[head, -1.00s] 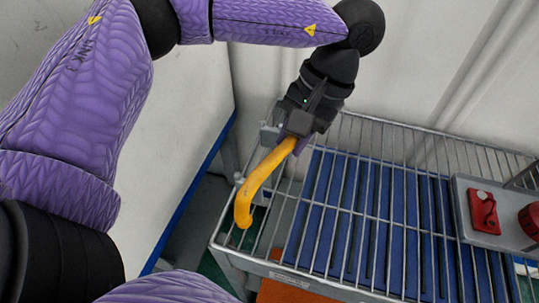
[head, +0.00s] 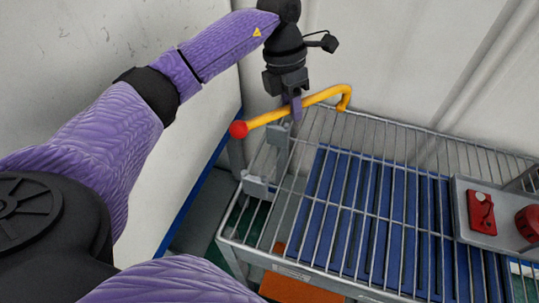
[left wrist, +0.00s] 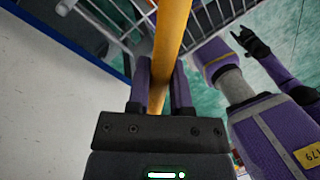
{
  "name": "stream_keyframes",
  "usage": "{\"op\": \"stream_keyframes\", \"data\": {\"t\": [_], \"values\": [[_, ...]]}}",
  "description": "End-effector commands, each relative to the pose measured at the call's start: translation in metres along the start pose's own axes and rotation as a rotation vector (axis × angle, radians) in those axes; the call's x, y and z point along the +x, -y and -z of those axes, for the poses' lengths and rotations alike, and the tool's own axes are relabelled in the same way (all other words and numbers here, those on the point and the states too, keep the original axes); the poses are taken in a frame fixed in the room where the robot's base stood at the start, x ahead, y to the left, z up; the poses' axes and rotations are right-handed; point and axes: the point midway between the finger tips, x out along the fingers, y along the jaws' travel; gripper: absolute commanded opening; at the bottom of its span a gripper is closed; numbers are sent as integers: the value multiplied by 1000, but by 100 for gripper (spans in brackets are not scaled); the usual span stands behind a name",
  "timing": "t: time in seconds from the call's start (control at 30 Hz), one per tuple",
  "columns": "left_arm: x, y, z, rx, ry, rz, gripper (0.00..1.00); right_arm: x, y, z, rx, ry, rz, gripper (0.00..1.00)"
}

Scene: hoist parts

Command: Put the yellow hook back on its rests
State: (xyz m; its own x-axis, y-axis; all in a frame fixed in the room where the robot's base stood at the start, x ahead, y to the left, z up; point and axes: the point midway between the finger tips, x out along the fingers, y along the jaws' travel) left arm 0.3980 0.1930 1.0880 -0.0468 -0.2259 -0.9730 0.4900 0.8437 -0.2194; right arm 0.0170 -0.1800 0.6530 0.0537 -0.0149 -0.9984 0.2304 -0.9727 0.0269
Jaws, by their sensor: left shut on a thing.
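The yellow hook (head: 315,98) is held in the air above the left back of the wire shelf. Its red ball end (head: 238,129) points left and its curved end (head: 345,97) points right and bends down. My left gripper (head: 295,108) is shut on the hook's shaft. In the left wrist view, the yellow shaft (left wrist: 171,40) runs between the two fingers (left wrist: 160,85). The rests look like two grey brackets (head: 278,135) (head: 256,186) at the shelf's left side, with the hook above and apart from them. A dark gripper (left wrist: 248,42), likely my right, shows small in the wrist view.
The wire shelf (head: 375,213) has blue panels (head: 345,230) under its bars and much clear room. A grey tray (head: 462,215) with red parts (head: 482,212) stands at the right. Pale walls close off the back and left. An orange thing (head: 287,289) lies below.

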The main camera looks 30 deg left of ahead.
Motion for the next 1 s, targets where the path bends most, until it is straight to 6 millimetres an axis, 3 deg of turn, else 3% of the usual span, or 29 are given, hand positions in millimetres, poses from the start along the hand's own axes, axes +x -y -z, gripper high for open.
{"op": "stream_keyframes", "data": {"t": [0.1,0.3,0.5,0.8,1.0], "values": [[0,-23,11,-351,49,-20,0,-4,0,1,0,-1,0,62],[4,-46,24,-708,104,-32,0,-5,1,1,0,-1,1,62],[50,-59,29,-750,108,-32,0,4,2,0,1,1,2,62],[96,-69,32,-746,108,-33,0,14,3,-1,2,3,4,62],[100,-70,32,-744,112,-34,0,13,3,0,0,1,5,62]]}}
